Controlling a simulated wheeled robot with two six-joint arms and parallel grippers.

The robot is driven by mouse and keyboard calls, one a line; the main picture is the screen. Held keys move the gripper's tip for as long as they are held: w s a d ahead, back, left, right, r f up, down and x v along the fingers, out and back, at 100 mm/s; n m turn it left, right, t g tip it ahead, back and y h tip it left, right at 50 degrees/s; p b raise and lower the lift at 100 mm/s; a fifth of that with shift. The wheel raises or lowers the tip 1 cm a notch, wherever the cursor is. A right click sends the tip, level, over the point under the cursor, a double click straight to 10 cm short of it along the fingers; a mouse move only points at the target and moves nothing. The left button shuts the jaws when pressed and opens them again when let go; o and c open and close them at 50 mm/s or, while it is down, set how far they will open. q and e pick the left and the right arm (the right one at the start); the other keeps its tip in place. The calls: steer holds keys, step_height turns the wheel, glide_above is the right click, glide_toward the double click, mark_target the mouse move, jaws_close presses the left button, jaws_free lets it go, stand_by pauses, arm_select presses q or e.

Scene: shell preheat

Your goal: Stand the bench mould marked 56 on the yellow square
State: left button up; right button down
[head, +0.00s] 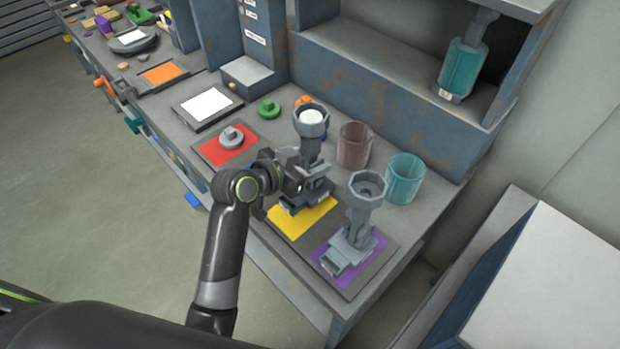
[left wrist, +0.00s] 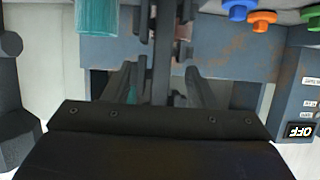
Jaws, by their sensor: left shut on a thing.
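A grey mould (head: 312,146) with an octagonal cup top and pale contents stands upright at the yellow square (head: 297,226). Its dark base covers the square's far part; I cannot tell whether it touches. My left gripper (head: 316,181) is shut on this mould's stem, above the base. In the left wrist view a thin grey upright part (left wrist: 163,50) shows between the dark fingers. No number 56 is readable on it. A similar grey mould (head: 361,215) with an empty cup stands on the purple square (head: 375,247). My right gripper is not in view.
A brown cup (head: 354,145) and a teal cup (head: 405,178) stand behind the moulds. A grey knobbed piece (head: 232,137) sits on the red square (head: 213,150). A teal-bodied device (head: 461,70) stands on the shelf. The white square (head: 206,104) is bare.

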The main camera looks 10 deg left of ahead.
arm_select(q)
steer(key=shift+f, duration=2.15)
steer(key=shift+f, duration=0.15)
steer(key=o, duration=1.3)
steer(key=shift+r, duration=0.2)
steer(key=shift+s+a, duration=0.15)
steer(key=shift+s, duration=0.1)
steer(key=b+v, duration=0.1)
steer(key=v, duration=1)
steer(key=shift+s+a, duration=0.1)
steer(key=shift+s, duration=0.05)
